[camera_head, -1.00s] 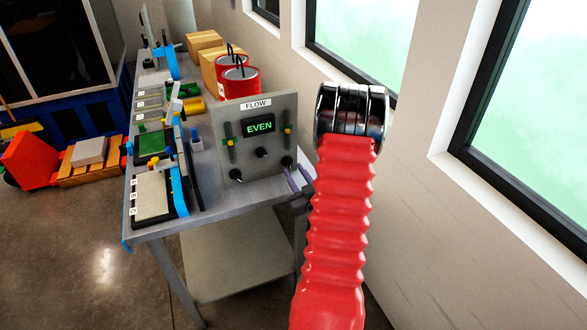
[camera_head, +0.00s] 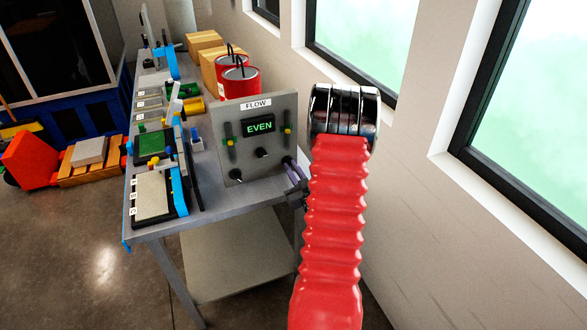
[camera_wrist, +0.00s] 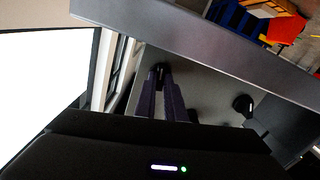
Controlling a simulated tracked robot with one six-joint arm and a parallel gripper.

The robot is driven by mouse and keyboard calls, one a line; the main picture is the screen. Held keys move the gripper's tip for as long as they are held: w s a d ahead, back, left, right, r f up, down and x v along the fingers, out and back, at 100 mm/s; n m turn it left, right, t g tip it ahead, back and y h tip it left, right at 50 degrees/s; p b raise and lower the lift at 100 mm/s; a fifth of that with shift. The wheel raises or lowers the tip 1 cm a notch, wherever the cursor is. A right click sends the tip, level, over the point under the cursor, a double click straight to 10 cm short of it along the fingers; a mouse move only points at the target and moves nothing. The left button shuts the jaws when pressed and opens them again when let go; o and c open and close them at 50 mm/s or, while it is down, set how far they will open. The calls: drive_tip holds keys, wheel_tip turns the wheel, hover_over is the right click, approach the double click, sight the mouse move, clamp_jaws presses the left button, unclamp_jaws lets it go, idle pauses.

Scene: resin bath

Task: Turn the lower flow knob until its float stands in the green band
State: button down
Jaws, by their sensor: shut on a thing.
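Two upright gauges, a left gauge (camera_head: 230,140) and a right gauge (camera_head: 287,135), show small green and yellow marks; exact float heights are too small to tell. Black knobs show at the lower left (camera_head: 235,174) and the middle (camera_head: 262,153). My gripper (camera_head: 291,168) is at the panel's lower right, its purple fingers shut on the right knob, which they mostly hide. In the wrist view the fingertips meet this black knob (camera_wrist: 158,70); another knob (camera_wrist: 243,105) is apart from them.
Red cans (camera_head: 238,78) and cardboard boxes (camera_head: 204,41) stand behind the panel. Trays and small fixtures fill the bench (camera_head: 215,205) to its left. The wall and window (camera_head: 530,110) are close on the right.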

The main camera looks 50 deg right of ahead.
drive_tip(key=shift+m, duration=0.3)
drive_tip(key=shift+d+m, duration=0.1)
drive_tip(key=shift+m, duration=0.5)
drive_tip(key=shift+s, duration=0.1)
drive_tip(key=c, duration=1.8)
unclamp_jaws()
drive_tip(key=shift+c, duration=0.2)
drive_tip(key=v, duration=1.3)
drive_tip(key=shift+s+a, duration=0.2)
drive_tip(key=shift+s, duration=0.1)
drive_tip(key=shift+f, duration=0.15)
